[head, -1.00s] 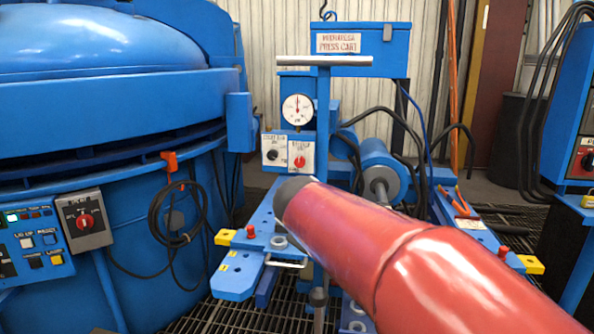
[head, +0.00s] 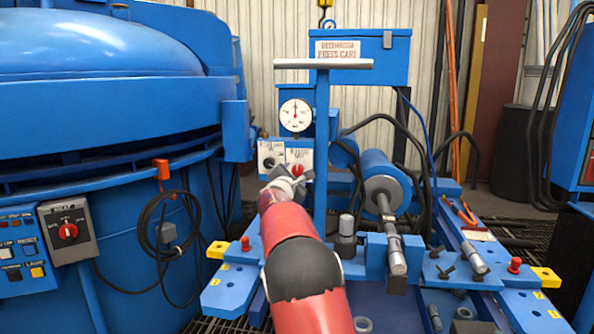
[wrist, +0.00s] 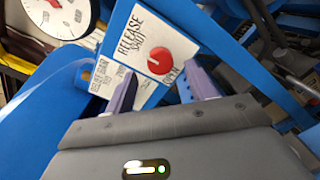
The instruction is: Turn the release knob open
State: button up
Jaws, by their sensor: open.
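The red release knob (head: 298,170) sits on a white plate under the gauge on the press cart. In the wrist view the round knob (wrist: 159,61) shows a short white mark, below the word RELEASE. My gripper (wrist: 160,75) is open, its two purple fingers on either side of the line to the knob. In the head view my gripper (head: 285,180) is just in front of and below the knob and hides the plate's lower part. I cannot tell whether the fingers touch the knob.
A dark knob (head: 269,162) sits on the plate just left. The dial gauge (head: 296,115) is above. A blue post with a grey crossbar (head: 322,64) stands close on the right. The blue furnace (head: 110,80) fills the left, with a hanging cable (head: 170,240).

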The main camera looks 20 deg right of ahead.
aim_at(297, 171)
jog(key=shift+p+x, duration=0.9)
jog(key=shift+x, duration=1.3)
jog(key=c, duration=1)
